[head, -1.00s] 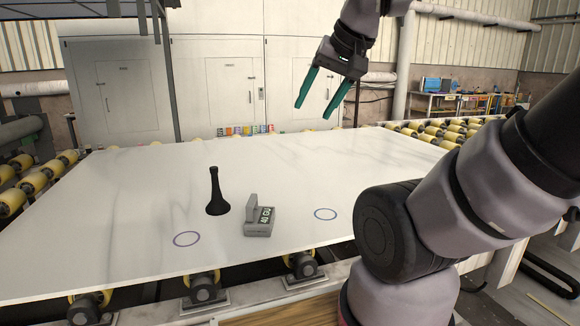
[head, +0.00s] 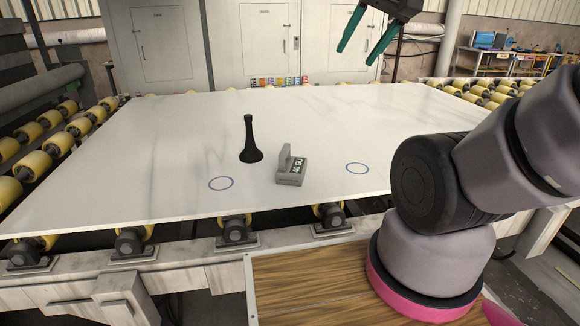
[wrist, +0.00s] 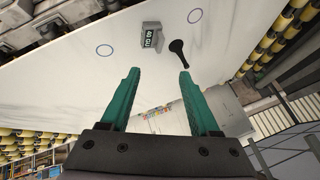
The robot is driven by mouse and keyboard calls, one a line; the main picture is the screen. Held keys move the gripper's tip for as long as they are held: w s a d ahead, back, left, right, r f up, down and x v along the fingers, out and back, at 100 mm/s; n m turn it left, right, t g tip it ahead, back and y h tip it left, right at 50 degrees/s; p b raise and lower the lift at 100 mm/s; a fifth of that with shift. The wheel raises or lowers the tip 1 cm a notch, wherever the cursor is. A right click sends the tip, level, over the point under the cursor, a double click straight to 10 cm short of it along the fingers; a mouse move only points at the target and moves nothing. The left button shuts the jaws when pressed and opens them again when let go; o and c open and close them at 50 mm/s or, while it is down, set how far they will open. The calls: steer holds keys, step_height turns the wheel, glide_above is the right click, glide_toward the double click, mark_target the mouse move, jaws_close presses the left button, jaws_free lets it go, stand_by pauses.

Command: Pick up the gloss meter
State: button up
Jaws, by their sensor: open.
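The gloss meter (head: 291,169) is a small grey block with a dark display reading like "40 GU" and a raised part at its left. It sits on the white stone slab (head: 130,180), near the front edge. It also shows in the wrist view (wrist: 151,36), above and beyond my fingertips. My gripper (head: 361,40) has green fingers and is open and empty, high above the back of the slab, well apart from the meter. In the wrist view my gripper (wrist: 158,72) shows both fingers wide apart with nothing between them.
A black flared object with a tall neck (head: 250,141) stands just left of the meter. Two blue circles are marked on the slab, left (head: 221,184) and right (head: 357,168). Yellow rollers (head: 70,108) flank the slab. Small coloured items (head: 280,82) line its far edge.

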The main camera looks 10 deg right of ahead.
mark_target(287, 153)
stand_by(0.4)
steer(key=shift+o, duration=0.4)
steer(key=w+a+f+m+g+y, duration=0.35)
steer(key=w+f+m+y, duration=0.25)
steer(key=w+f+m, duration=0.4)
steer(key=w+a+f+m+g+y, duration=0.2)
steer(key=w+a+f+m+y, duration=0.4)
steer(key=w+m, duration=0.45)
steer(key=w+d+f+m+t, duration=0.3)
steer(key=w+f+m+t, duration=0.1)
steer(key=f+m, duration=0.4)
steer(key=w+d+f+m+t+h, duration=0.1)
steer(key=w+d+f+m+t, duration=0.4)
steer(key=f, duration=0.5)
steer(key=w+d+f+m+t, duration=0.2)
steer(key=w+f+m, duration=0.1)
steer(key=f+m, duration=0.5)
steer(key=shift+n, duration=0.25)
steer(key=x, duration=1)
steer(key=shift+w+d+f, duration=0.2)
steer(key=shift+w, duration=0.1)
steer(key=shift+c, duration=0.3)
